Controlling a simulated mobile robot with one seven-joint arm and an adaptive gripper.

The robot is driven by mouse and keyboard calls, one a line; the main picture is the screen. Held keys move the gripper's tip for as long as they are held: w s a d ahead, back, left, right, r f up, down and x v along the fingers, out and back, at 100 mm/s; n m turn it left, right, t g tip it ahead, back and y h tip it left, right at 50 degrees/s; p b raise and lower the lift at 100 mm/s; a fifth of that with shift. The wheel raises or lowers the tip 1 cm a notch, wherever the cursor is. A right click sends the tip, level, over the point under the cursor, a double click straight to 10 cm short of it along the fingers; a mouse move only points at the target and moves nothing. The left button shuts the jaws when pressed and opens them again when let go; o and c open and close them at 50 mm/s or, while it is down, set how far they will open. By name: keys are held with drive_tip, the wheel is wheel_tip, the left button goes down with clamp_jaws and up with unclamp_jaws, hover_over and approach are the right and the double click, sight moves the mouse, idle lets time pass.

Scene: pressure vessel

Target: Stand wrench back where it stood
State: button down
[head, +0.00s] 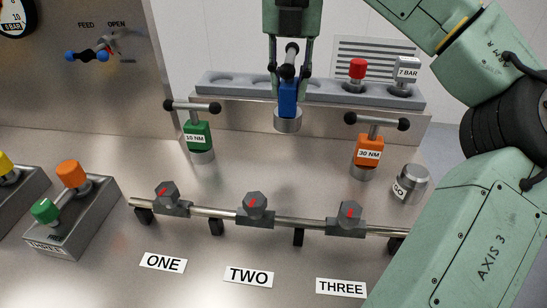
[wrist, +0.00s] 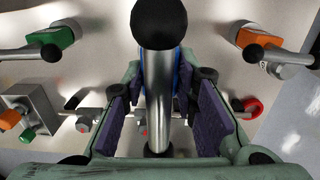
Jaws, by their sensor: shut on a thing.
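My gripper (head: 290,88) is shut on the blue wrench (head: 288,106), which hangs upright in front of the grey rack at the back. The wrench has a steel T-handle with black ball ends and a steel socket below its blue body. I cannot tell whether its lower end touches the bench. In the wrist view, its handle bar (wrist: 158,95) and a large black ball fill the middle, between my purple-padded fingers (wrist: 165,115); most of the blue body is hidden. The green 10 NM wrench (head: 197,134) stands to the left, and the orange 30 NM wrench (head: 369,151) to the right.
The grey rack (head: 225,90) has empty round recesses at left and holds a red-topped piece (head: 357,73) and a 7 BAR piece (head: 404,72). A rail (head: 285,220) with three hex-headed fittings crosses the front. A GO button (head: 412,181) stands right. A grey box (head: 75,215) stands left.

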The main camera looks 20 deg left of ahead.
sight(288, 107)
drive_tip(key=shift+w+a+f, duration=0.1)
drive_tip(key=shift+a+f, duration=0.05)
drive_tip(key=shift+f, duration=0.15)
wheel_tip(288, 107, down, 5)
drive_tip(key=shift+b, duration=0.3)
drive_tip(key=shift+f, duration=2.25)
drive_tip(key=c, duration=1.3)
unclamp_jaws()
drive_tip(key=shift+f, duration=0.15)
wheel_tip(288, 107, up, 12)
drive_tip(key=shift+r+p, duration=0.15)
drive_tip(key=shift+p, duration=0.45)
